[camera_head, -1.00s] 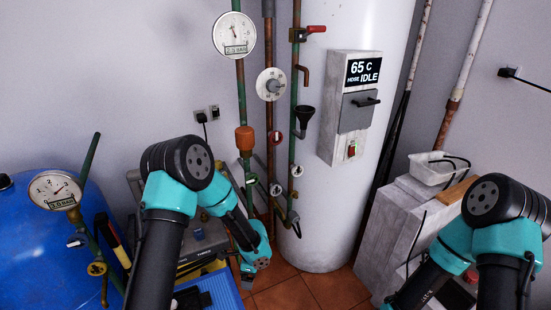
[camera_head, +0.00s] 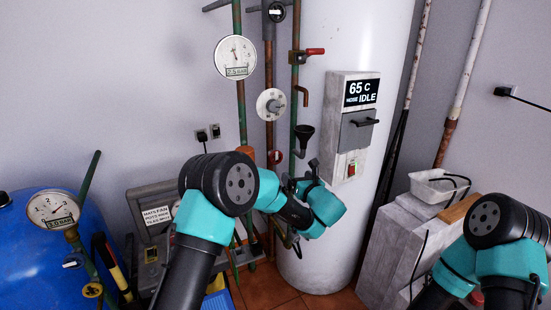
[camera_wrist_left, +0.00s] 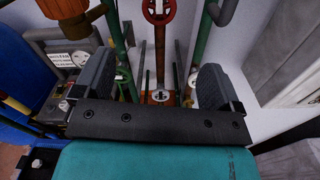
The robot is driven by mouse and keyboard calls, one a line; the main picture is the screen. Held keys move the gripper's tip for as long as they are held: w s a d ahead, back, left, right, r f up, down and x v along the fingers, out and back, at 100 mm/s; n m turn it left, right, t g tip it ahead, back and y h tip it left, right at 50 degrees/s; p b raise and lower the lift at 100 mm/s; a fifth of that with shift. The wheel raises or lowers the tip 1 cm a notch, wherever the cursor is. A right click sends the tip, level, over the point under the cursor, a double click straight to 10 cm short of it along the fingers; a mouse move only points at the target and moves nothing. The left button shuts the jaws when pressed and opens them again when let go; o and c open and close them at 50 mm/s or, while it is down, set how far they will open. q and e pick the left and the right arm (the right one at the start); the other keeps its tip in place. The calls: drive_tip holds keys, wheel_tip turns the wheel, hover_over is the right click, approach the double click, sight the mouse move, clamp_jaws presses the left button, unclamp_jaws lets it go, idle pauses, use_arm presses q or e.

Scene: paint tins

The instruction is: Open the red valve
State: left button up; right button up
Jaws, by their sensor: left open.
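A red round valve (camera_head: 275,157) with a pale centre sits on the brown pipe, just above and left of my left gripper (camera_head: 302,178). A red ring-shaped valve (camera_wrist_left: 158,12) also shows at the top of the left wrist view, beyond and between the fingers. My left gripper is open and empty, its two dark fingers (camera_wrist_left: 155,82) spread, apart from the ring. A separate red lever handle (camera_head: 315,51) sits higher on the green pipe. My right arm is at the lower right, its gripper out of view.
Vertical pipes with gauges (camera_head: 235,56), a dial (camera_head: 271,104) and a black funnel (camera_head: 303,132) surround the left gripper. The white tank (camera_head: 335,25) carries a control box (camera_head: 352,125). A blue tank (camera_head: 20,240) stands left. A grey block with a white tray (camera_head: 438,186) stands right.

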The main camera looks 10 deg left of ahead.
sight(277, 158)
use_arm(q)
drive_tip(key=shift+w+a, duration=0.1)
drive_tip(key=x, duration=1.7)
drive_tip(key=shift+w+f, duration=0.1)
drive_tip(key=shift+f, duration=0.05)
drive_tip(key=c, duration=0.9)
